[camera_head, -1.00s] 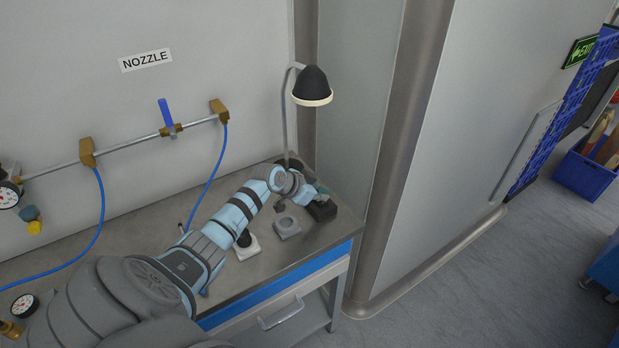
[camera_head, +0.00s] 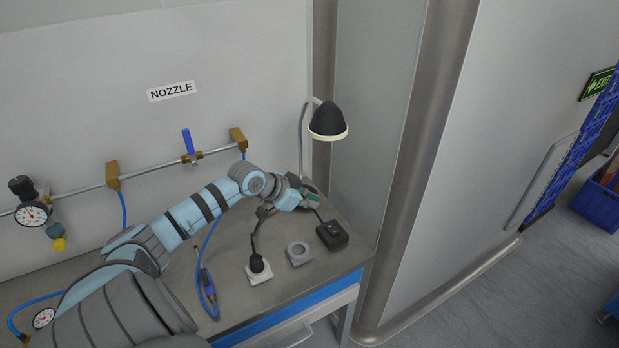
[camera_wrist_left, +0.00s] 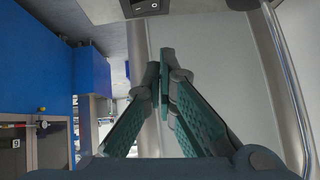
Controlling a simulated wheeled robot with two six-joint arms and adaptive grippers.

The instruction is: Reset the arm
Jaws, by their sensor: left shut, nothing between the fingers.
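My left arm comes in from the lower left of the head view and reaches over the bench (camera_head: 225,262). Its gripper (camera_head: 312,197) is above the bench's back right part, near the lamp's base. In the left wrist view the two green fingers (camera_wrist_left: 160,68) come together at their tips, with nothing between them. The gripper is shut and empty, apart from the bench objects. My right gripper is not in view.
A black box (camera_head: 332,236), a grey ring-shaped holder (camera_head: 299,253) and a white-based holder with a black top (camera_head: 258,270) stand on the bench. A lamp (camera_head: 327,122) rises behind. A blue nozzle tool (camera_head: 208,285) lies left. A pipe with gauge (camera_head: 32,214) runs along the wall.

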